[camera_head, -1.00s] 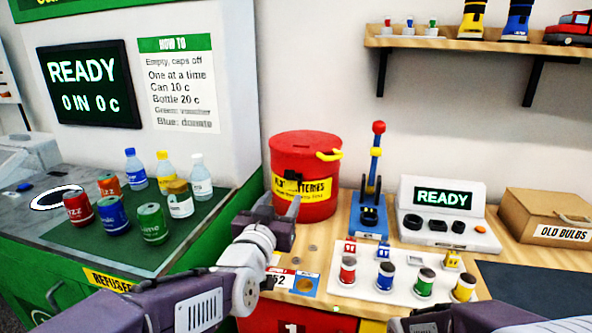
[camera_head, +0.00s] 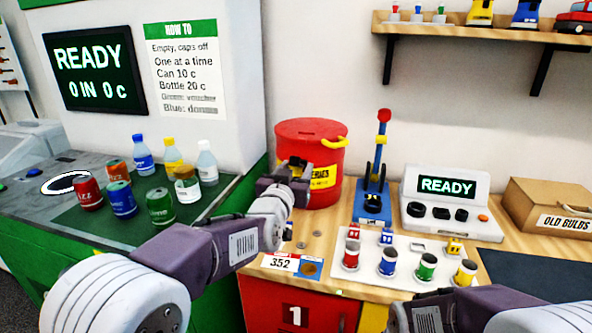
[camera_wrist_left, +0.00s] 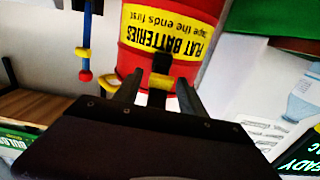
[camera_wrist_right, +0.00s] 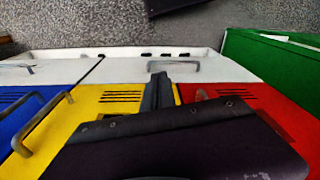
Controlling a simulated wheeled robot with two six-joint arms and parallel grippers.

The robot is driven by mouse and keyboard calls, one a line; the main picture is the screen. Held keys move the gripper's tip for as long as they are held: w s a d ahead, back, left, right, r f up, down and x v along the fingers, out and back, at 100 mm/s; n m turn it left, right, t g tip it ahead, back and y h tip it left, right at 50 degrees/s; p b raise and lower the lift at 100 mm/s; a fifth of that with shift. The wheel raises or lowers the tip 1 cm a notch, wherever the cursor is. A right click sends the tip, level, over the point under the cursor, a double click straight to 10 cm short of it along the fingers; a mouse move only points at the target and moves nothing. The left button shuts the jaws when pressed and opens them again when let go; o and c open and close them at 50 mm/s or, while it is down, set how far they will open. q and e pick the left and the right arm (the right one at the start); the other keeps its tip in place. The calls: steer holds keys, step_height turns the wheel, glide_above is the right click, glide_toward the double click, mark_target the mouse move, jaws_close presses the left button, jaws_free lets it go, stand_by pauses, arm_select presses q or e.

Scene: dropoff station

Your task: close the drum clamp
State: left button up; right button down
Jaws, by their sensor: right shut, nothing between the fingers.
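The red battery drum (camera_head: 300,132) stands at the back of the wooden bench. Its yellow clamp lever (camera_head: 335,142) sticks out at the upper right of the rim. My left gripper (camera_head: 296,164) is in front of the drum and hides part of its label. In the left wrist view, which is upside down, the left fingers (camera_wrist_left: 158,92) are apart. A yellow piece of the clamp (camera_wrist_left: 160,82) shows between them; I cannot tell whether they touch it. My right gripper (camera_wrist_right: 158,92) is shut and empty, low over the coloured cabinet fronts.
A blue lever press (camera_head: 373,180) with a red knob stands right of the drum. A white tray (camera_head: 405,250) holds several small cells. A grey tester (camera_head: 450,205) reads READY. Cans and bottles stand on the green counter (camera_head: 150,228) at left.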

arm_select(q)
jaws_close()
stand_by(1.2)
